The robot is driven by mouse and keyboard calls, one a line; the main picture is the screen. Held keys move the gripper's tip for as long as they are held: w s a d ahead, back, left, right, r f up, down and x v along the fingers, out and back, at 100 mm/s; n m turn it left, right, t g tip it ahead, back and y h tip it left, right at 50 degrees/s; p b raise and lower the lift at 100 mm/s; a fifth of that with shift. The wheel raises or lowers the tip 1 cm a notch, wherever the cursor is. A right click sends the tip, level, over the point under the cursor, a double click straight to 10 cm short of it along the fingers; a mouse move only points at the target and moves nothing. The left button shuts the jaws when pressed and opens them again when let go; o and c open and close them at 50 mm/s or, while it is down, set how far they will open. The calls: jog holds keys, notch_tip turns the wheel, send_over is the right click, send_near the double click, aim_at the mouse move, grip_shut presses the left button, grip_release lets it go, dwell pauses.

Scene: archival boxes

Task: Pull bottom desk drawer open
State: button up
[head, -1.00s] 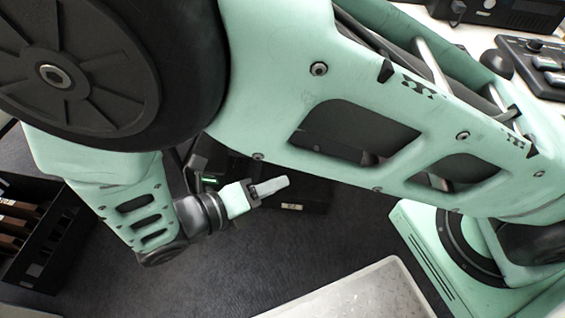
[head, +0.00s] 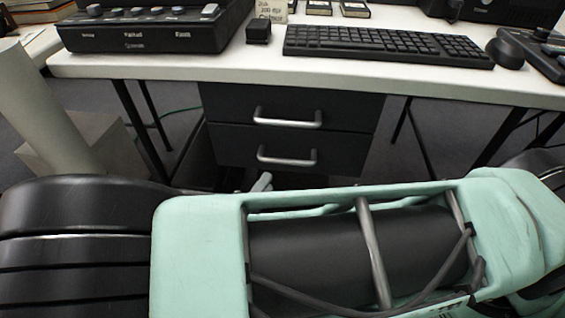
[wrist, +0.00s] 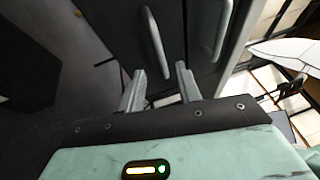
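The dark drawer unit under the desk shows two fronts in the head view, both apparently shut. The bottom drawer (head: 240,155) has a silver bar handle (head: 287,160). The upper drawer (head: 235,103) has a like handle (head: 288,122). My gripper (wrist: 160,70) is open in the wrist view, its two pale fingers apart and pointing at the fronts. The lower handle (wrist: 153,35) runs upright there, its near end between the fingertips in the picture; I cannot tell whether the fingers reach around it. In the head view my arm hides most of the gripper; only a fingertip shows below the lower handle.
The white desk top (head: 400,78) overhangs the drawers and carries a keyboard (head: 385,45) and a black control console (head: 145,28). Desk legs stand on both sides. A pale box (head: 75,150) and post are at left. Dark carpet (wrist: 45,30) lies beside the unit.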

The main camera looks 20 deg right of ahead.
aim_at(283, 160)
jog(key=b+x, duration=0.2)
jog(key=x, duration=0.6)
jog(key=shift+w+d, duration=0.15)
jog(key=shift+d, duration=0.05)
grip_shut()
